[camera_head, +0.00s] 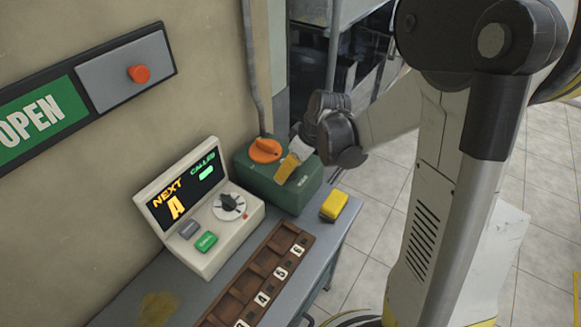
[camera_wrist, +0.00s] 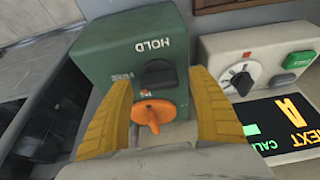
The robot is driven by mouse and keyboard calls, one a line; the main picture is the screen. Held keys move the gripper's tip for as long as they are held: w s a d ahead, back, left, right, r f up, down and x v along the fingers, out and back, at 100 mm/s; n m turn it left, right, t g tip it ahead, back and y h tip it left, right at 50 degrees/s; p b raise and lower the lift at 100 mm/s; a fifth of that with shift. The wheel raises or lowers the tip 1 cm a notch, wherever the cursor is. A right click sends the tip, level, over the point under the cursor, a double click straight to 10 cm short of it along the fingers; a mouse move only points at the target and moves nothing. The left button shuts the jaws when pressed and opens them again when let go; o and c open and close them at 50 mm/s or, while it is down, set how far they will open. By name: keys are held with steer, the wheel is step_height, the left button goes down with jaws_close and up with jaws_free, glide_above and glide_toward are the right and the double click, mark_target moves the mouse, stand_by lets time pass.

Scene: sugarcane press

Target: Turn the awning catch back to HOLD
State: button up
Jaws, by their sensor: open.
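A green box (camera_head: 285,192) stands on the counter against the wall and fills the middle of the wrist view (camera_wrist: 105,50). On it is a black knob (camera_wrist: 158,75), with the word HOLD (camera_wrist: 153,45) upside down beyond it and a smaller, hard-to-read label to its left. An orange knob (camera_wrist: 152,112) sits on the wall side of the box, also seen in the head view (camera_head: 265,150). My gripper (camera_wrist: 161,80) is open, its yellow fingers on either side of the black knob in the picture; contact cannot be told. In the head view my gripper (camera_head: 287,170) hides the black knob.
A cream call unit (camera_head: 200,215) with a display and dial stands left of the box. A yellow block (camera_head: 333,205) lies at the counter's right edge. A brown numbered rack (camera_head: 240,290) lies in front. A grey conduit (camera_head: 254,70) runs down the wall.

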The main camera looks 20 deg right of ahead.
steer(key=c, duration=1.2)
steer(key=shift+o, duration=0.2)
steer(key=shift+m, duration=0.3)
steer(key=m+h, duration=0.1)
steer(key=m, duration=0.2)
steer(key=shift+m+t, duration=0.3)
steer(key=m+h, duration=0.2)
steer(key=m, duration=0.2)
steer(key=shift+m, duration=0.3)
steer(key=m+h, duration=0.1)
steer(key=m, duration=0.3)
steer(key=shift+h+b, duration=0.35)
steer(key=shift+h, duration=0.05)
steer(key=m, duration=0.2)
steer(key=m+g+h, duration=0.1)
steer(key=m, duration=0.2)
steer(key=shift+g, duration=0.3)
